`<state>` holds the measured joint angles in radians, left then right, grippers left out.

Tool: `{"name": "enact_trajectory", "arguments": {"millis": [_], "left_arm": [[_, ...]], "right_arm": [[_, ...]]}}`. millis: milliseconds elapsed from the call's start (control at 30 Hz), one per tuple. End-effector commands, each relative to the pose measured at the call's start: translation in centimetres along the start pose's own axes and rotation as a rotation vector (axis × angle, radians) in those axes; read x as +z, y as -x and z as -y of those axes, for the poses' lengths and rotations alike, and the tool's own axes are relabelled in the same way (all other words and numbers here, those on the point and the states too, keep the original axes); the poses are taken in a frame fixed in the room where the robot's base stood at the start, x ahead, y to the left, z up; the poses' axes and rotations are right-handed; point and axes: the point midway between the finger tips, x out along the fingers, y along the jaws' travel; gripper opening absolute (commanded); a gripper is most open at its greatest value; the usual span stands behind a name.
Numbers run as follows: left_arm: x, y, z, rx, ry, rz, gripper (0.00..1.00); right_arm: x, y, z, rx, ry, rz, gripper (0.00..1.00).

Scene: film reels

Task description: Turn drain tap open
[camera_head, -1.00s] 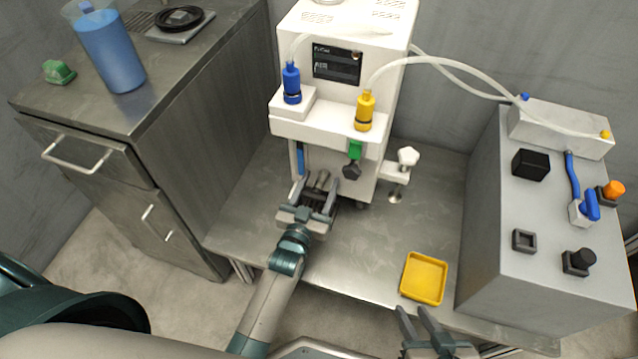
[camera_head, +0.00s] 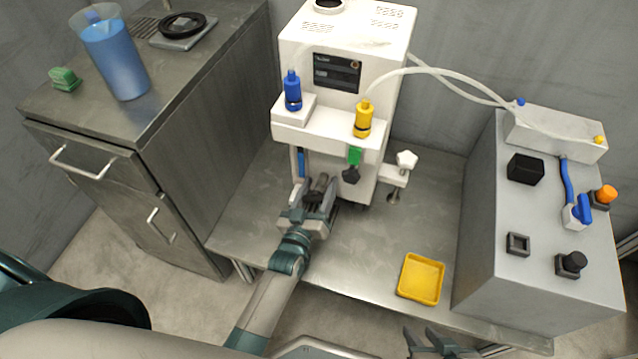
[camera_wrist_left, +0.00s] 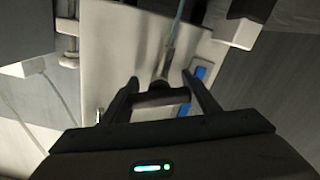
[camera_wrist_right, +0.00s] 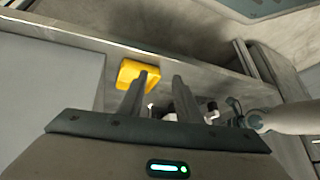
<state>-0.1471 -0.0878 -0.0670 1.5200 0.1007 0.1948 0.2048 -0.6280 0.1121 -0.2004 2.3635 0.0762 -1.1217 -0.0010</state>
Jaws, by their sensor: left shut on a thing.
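The white machine (camera_head: 345,60) stands on the metal table. What appears to be the drain tap (camera_head: 318,182) is low on its front, a dark stem with a crossbar handle. In the left wrist view the tap's crossbar (camera_wrist_left: 162,98) lies between my fingertips, with its metal stem (camera_wrist_left: 166,66) beyond. My left gripper (camera_head: 312,198) is shut on this handle, which partly hides the tap in the head view. My right gripper (camera_head: 432,338) is open and empty near the table's front edge; it also shows in the right wrist view (camera_wrist_right: 158,88).
A yellow tray (camera_head: 421,278) lies on the table right of my left gripper. A grey control box (camera_head: 540,235) stands at the right. A green valve with a dark knob (camera_head: 351,175) and a white clamp knob (camera_head: 406,159) are close by. A metal cabinet (camera_head: 130,140) is at the left.

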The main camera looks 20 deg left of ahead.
Motion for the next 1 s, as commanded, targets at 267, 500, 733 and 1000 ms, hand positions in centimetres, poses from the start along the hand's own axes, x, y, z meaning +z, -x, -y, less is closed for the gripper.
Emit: {"name": "enact_trajectory", "arguments": {"millis": [267, 500, 733, 1000], "left_arm": [[-0.2, 0.0, 0.1, 0.000, 0.263, 0.000, 0.32], [0.0, 0.0, 0.2, 0.000, 0.492, 0.000, 0.32], [0.1, 0.0, 0.3, 0.000, 0.710, -0.001, 0.32], [0.2, 0.0, 0.4, 0.000, 0.953, -0.001, 0.32]], "right_arm": [[0.9, 0.7, -1.1, 0.032, 0.003, 0.078, 0.31], [1.4, 0.9, -1.6, 0.044, 0.002, 0.113, 0.31], [1.6, 0.8, -1.7, 0.046, 0.002, 0.119, 0.31], [1.4, 0.5, -1.5, 0.040, 0.001, 0.101, 0.31]]}}
